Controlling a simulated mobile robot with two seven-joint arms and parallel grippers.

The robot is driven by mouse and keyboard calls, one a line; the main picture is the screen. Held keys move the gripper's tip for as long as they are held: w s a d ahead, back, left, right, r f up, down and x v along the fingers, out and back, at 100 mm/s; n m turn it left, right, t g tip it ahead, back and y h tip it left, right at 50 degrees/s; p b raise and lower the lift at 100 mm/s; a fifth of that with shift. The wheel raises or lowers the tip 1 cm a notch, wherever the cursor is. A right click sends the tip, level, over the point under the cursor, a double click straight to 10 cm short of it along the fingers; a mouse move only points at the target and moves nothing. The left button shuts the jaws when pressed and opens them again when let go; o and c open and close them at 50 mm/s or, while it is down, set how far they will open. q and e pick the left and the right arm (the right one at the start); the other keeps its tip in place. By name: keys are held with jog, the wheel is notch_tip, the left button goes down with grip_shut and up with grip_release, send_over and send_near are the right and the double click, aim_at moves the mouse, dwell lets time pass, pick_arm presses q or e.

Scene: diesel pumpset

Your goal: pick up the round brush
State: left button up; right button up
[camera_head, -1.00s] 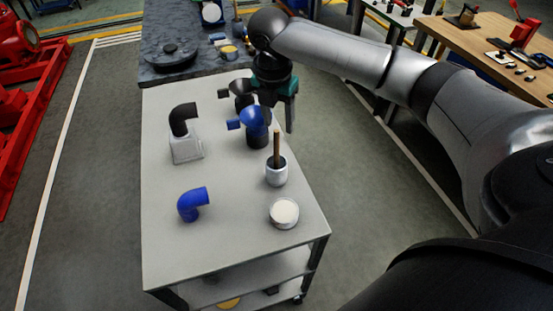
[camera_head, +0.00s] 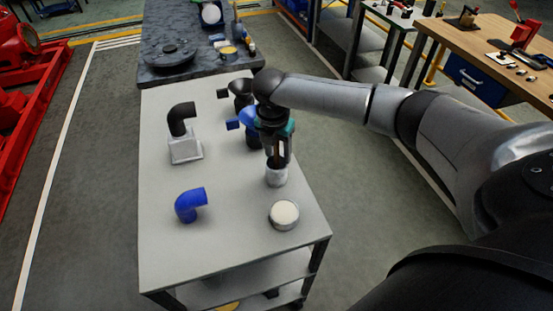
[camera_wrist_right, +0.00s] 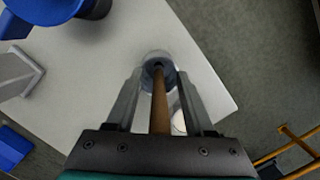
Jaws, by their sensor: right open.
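The round brush (camera_wrist_right: 159,103) stands in a light cup (camera_head: 277,177) near the right edge of the white cart top. Its brown wooden handle rises from the cup, and its lower end is hidden inside the cup. My right gripper (camera_head: 277,160) is open above the cup, pointing down, with the handle between its fingers. In the right wrist view the gripper's (camera_wrist_right: 160,105) two fingers lie on either side of the handle, with a gap on both sides. The cup (camera_wrist_right: 157,64) shows beyond the fingertips. My left gripper is not in view.
The white cart top (camera_head: 235,225) also carries a blue elbow pipe (camera_head: 190,204), a black elbow on a clear block (camera_head: 183,130), a round white-topped tin (camera_head: 284,214), and blue and black funnels (camera_head: 248,118) close behind my gripper. The front left of the cart is clear.

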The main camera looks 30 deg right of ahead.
grip_shut()
dwell(0.3)
jog(key=shift+r, duration=0.1)
